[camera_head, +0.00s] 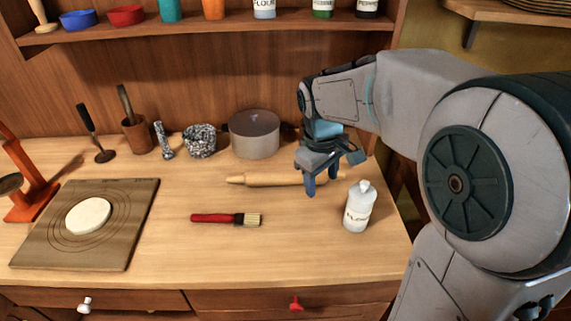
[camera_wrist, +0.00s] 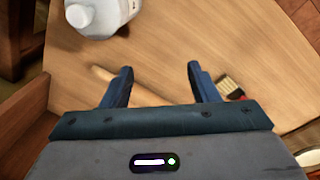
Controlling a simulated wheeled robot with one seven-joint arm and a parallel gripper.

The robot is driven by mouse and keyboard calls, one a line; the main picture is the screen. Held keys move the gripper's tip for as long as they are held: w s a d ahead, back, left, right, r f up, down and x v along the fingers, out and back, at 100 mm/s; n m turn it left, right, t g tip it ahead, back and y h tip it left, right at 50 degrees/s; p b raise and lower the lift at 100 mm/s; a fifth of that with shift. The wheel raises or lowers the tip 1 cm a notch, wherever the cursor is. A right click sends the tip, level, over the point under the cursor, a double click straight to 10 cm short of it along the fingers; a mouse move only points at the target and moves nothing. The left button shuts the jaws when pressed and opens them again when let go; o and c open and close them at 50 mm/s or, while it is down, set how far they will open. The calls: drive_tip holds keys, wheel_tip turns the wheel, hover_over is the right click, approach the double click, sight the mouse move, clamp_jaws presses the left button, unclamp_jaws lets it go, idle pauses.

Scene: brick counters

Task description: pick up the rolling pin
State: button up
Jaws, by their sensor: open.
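The wooden rolling pin (camera_head: 270,179) lies on the wooden counter, running left to right. My gripper (camera_head: 322,190) is above its right part and hides some of it; its right tip shows just past my fingers. In the wrist view the fingers of my gripper (camera_wrist: 158,82) are spread apart and nothing is between them. In that view one end of the rolling pin (camera_wrist: 103,74) shows beside the left finger, and the rest is hidden behind the gripper.
A red-handled brush (camera_head: 226,219) lies in front of the pin. A grey pot (camera_head: 254,136) stands behind it. A board (camera_head: 128,235) with dough is at left. A shelf (camera_head: 220,34) hangs above.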

drive_tip(key=w+a+n+h, duration=0.2)
drive_tip(key=w+a+n, duration=0.3)
drive_tip(key=w+a, duration=0.25)
drive_tip(key=n+t+h+p, duration=0.1)
drive_tip(key=n+h, duration=0.2)
drive_tip(key=n, duration=0.1)
approach(283, 173)
drive_tip(key=p+x, duration=0.1)
drive_tip(key=x, duration=0.9)
drive_tip(key=shift+w+f+p, duration=0.1)
drive_tip(key=shift+f+p, duration=0.2)
drive_tip(key=shift+p, duration=0.1)
drive_tip(key=c, duration=1)
